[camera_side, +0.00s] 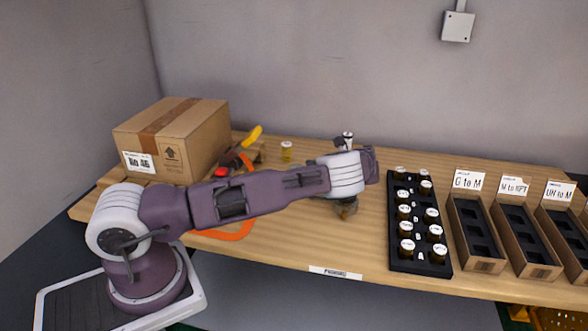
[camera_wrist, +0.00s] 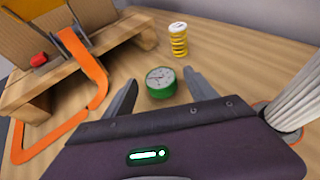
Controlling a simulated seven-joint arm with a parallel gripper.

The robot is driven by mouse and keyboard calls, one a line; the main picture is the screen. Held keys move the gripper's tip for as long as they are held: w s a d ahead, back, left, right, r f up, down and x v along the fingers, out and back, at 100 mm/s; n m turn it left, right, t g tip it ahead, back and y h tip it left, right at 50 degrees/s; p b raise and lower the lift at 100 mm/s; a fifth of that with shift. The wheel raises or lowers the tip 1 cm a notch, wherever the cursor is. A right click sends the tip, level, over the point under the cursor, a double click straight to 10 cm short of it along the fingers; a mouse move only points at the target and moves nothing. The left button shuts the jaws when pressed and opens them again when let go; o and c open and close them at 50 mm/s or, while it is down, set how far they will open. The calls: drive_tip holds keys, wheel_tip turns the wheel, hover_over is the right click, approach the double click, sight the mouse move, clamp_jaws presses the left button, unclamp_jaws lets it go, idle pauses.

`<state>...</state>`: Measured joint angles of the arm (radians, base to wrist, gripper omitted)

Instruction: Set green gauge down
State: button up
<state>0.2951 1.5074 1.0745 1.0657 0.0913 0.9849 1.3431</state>
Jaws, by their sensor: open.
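The green gauge (camera_wrist: 161,84) shows in the wrist view, round with a pale dial face turned up, on the wooden table. My gripper (camera_wrist: 162,88) is open, with one dark finger on each side of the gauge. A gap shows between the gauge and the right finger; the left finger is close to it, and I cannot tell if it touches. In the side view my arm's end hides the gauge and the fingers.
A yellow spring-like part with a white top (camera_wrist: 178,40) stands behind the gauge. An orange frame (camera_wrist: 88,70) leans on a wooden stand at the left. A black tray (camera_side: 421,262) of white-capped parts and labelled boxes (camera_side: 484,266) stand at the right. A cardboard box (camera_side: 190,125) is at the back left.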

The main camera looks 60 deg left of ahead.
drive_tip(key=shift+w+d+r, duration=0.15)
drive_tip(key=shift+d+r, duration=0.1)
drive_tip(key=shift+d, duration=0.35)
drive_tip(key=shift+d+r, duration=0.25)
drive_tip(key=shift+r, duration=0.05)
drive_tip(key=r+n+h, duration=0.1)
drive_tip(key=s+r+n+h, duration=0.1)
drive_tip(key=s+d+r+n, duration=0.1)
drive_tip(key=r+n, duration=0.1)
drive_tip(key=shift+s+d+g+h, duration=0.1)
drive_tip(key=shift+s+g+h, duration=0.05)
drive_tip(key=shift+g+h, duration=0.2)
drive_tip(key=s+d+r+n+t+h, duration=0.5)
drive_tip(key=s+d+r+n+h, duration=0.45)
drive_tip(key=s+d+r, duration=0.65)
drive_tip(key=s+d+r+n+t, duration=0.1)
drive_tip(key=s+d+r+t, duration=0.1)
drive_tip(key=s+d, duration=0.3)
drive_tip(key=s+d+r+n+t+h, duration=0.1)
drive_tip(key=s+d+t, duration=0.1)
drive_tip(key=s+d, duration=0.3)
drive_tip(key=s, duration=0.4)
drive_tip(key=shift+s+d+r, duration=0.2)
drive_tip(key=shift+s+r, duration=0.05)
drive_tip(key=shift+r, duration=0.1)
